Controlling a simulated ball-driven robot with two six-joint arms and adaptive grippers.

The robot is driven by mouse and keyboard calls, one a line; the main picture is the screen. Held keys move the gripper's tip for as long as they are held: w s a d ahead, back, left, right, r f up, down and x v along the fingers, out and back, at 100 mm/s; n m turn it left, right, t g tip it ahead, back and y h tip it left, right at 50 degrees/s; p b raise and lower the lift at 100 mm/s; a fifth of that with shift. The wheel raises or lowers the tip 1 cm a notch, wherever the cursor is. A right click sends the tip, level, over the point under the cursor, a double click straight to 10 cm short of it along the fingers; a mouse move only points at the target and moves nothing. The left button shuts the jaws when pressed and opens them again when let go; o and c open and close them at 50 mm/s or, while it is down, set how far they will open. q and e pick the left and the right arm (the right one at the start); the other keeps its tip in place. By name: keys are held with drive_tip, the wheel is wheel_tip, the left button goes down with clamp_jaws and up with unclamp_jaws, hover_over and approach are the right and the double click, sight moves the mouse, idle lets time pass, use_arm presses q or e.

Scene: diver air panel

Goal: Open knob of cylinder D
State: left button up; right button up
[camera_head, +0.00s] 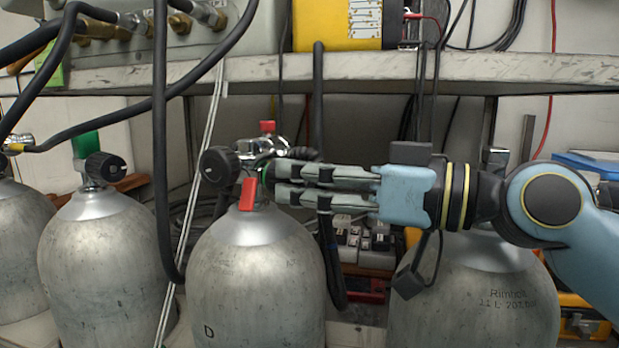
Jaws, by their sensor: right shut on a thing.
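Cylinder D (255,285) is a worn grey tank, standing upright, with the letter D low on its front. A round black knob (217,165) sits at the left of its valve. A red tag (248,194) shows at the tank's neck. My right gripper (268,183) reaches in level from the right. Its two fingers are close together at the right side of the valve, a little right of the black knob. They are shut on part of the valve, where a bit of green shows. The fingertips hide most of the held part. My left gripper is not in view.
Grey tanks stand to the left (105,265) and right (470,300). A thick black hose (161,130) hangs in front, left of cylinder D. A shelf (400,70) crosses above, bearing a yellow box (338,25). Cables and small boxes (365,245) lie behind.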

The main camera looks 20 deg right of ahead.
drive_tip(key=shift+f, duration=0.15)
drive_tip(key=o, duration=1.1)
drive_tip(key=shift+o, duration=0.2)
